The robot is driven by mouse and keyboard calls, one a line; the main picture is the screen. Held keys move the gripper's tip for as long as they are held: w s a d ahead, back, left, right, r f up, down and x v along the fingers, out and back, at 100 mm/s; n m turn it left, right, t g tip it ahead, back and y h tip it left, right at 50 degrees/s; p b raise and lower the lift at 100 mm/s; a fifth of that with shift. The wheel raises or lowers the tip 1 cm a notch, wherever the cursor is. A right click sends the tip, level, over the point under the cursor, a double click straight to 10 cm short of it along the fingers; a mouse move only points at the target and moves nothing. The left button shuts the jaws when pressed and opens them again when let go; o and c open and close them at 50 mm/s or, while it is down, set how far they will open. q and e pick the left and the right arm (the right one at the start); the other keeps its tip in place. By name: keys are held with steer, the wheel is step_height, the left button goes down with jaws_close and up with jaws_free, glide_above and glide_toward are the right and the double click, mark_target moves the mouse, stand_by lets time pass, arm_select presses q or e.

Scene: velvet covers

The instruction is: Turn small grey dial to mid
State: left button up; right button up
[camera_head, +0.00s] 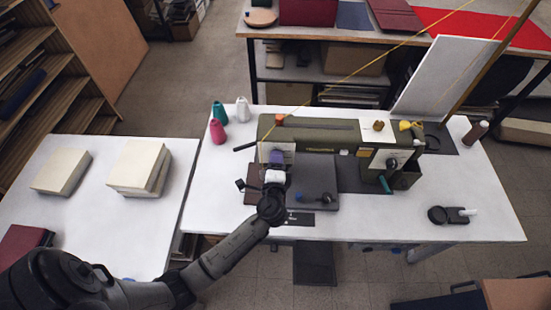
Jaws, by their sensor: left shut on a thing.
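A long olive-green machine (330,136), like a sewing machine, stands on the white table. My left gripper (275,167) is at the front of the machine's left end, in front of a white panel. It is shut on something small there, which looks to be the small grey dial. The gripper covers the dial, so its setting cannot be read. A purple piece (276,157) shows at the fingertips. A second white panel with a dark round knob (392,164) is at the machine's right end. My right gripper is not in view.
A dark plate with a blue-tipped part (299,197) lies right of my gripper. Cones of thread (243,109) stand at the back left. A black item (447,215) and a brown bottle (475,133) are at the right. Pale blocks (139,168) lie on the left table (100,235).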

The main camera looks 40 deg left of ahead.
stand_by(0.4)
arm_select(q)
steer(key=o, duration=0.9)
steer(key=shift+b+v, duration=0.55)
steer(key=shift+v, duration=6.4)
